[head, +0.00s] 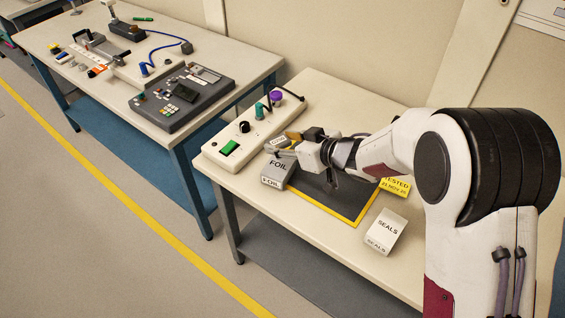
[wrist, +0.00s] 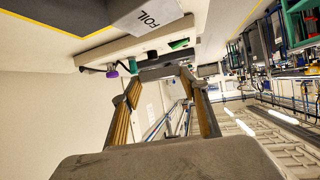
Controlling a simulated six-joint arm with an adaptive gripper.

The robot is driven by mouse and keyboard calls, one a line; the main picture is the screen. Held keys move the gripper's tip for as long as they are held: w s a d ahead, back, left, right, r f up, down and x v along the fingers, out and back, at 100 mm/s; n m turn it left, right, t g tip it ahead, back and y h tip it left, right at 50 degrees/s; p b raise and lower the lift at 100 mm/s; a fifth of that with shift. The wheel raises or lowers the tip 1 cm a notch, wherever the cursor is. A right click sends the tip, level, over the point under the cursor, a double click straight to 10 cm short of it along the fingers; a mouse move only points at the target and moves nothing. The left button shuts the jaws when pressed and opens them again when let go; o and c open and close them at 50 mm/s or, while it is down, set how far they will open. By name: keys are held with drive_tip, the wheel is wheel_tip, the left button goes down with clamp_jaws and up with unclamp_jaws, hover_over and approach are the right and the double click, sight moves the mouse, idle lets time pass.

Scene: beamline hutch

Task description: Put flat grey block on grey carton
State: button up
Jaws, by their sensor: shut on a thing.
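The grey carton marked FOIL (head: 277,170) stands at the left corner of the dark mat. It also shows upside down at the top of the wrist view (wrist: 146,18). My gripper (head: 287,146) is just behind and above the carton in the head view. In the wrist view its fingers (wrist: 168,72) are shut on the flat grey block (wrist: 165,72), seen edge-on between the tips. The block is mostly hidden by my gripper in the head view. I cannot tell how high it is above the carton; in the wrist view the two are apart.
A dark mat with yellow edging (head: 340,204) lies under the arm. A white SEALS box (head: 386,229) stands at its front right, and a yellow sign (head: 396,186) at its right. A white control box (head: 245,134) with buttons runs behind the carton. Another bench (head: 160,60) holds equipment.

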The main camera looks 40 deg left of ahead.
hover_over(284, 169)
drive_tip(key=shift+f, duration=2.05)
drive_tip(key=shift+f, duration=1.85)
drive_tip(key=shift+f, duration=0.1)
drive_tip(key=o, duration=1.2)
drive_tip(key=shift+c, duration=0.2)
drive_tip(key=shift+d, duration=0.1)
drive_tip(key=shift+s+d+r, duration=0.1)
drive_tip(key=shift+d+r, duration=0.1)
drive_tip(key=shift+r, duration=0.05)
drive_tip(key=v, duration=1.1)
drive_tip(key=shift+d, duration=0.15)
